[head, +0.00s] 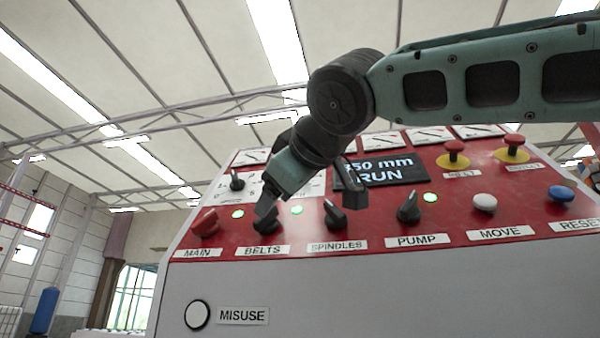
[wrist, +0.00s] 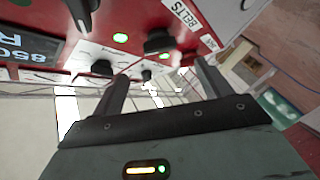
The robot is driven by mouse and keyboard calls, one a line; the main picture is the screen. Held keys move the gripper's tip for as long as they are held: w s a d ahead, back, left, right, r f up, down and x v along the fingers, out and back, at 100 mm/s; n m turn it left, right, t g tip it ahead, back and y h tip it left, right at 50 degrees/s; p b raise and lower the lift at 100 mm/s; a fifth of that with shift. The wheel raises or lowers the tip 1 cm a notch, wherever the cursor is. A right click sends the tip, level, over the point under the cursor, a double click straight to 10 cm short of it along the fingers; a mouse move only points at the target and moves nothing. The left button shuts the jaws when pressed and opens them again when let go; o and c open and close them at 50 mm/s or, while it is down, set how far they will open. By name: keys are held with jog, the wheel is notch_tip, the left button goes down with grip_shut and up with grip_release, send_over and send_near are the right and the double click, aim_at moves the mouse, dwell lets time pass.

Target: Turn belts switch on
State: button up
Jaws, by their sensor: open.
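The belts switch is a black rotary knob (head: 267,226) above the BELTS label (head: 263,251) on the red panel. In the wrist view the knob (wrist: 158,41) lies beyond the fingertips and between their lines. My gripper (head: 310,207) is open and empty, in front of the panel. In the head view one finger overlaps the upper part of the belts knob; the other is to the right, near the spindles knob. The wrist view also shows my gripper (wrist: 163,72) with both fingers apart. I cannot tell whether a finger touches the knob, nor which way it is turned.
A red main knob (head: 206,222) is left of the belts knob; the spindles knob (head: 334,215) and pump knob (head: 409,207) are to the right. Green lamps (head: 296,209) glow between the knobs. A display (head: 382,173) and red stop buttons (head: 454,154) are higher up.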

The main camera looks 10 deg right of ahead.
jog(key=v, duration=0.6)
jog(key=shift+s, duration=0.35)
jog(key=shift+d, duration=0.1)
